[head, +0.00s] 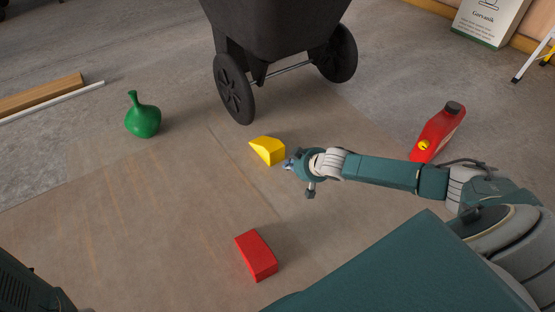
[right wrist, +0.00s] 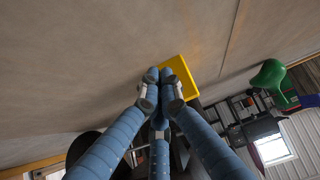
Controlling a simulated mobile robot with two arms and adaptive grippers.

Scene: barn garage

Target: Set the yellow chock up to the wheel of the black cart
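The yellow chock (head: 267,150) is a wedge lying on the brown floor sheet, a short gap in front of the near left wheel (head: 233,90) of the black cart (head: 265,28). Its thick end is at the right, beside my right gripper (head: 289,163). In the right wrist view, the fingertips of my right gripper (right wrist: 158,74) are close together, with the yellow chock (right wrist: 182,72) partly hidden behind them. They are at or very near the chock, with none of it visible between them; contact is unclear. My left gripper is out of view.
A red block (head: 256,256) lies nearer on the sheet. A green vase (head: 143,115) stands left, and a red canister (head: 437,132) right. Wooden planks (head: 40,96) lie at far left. The floor between the chock and the wheel looks clear.

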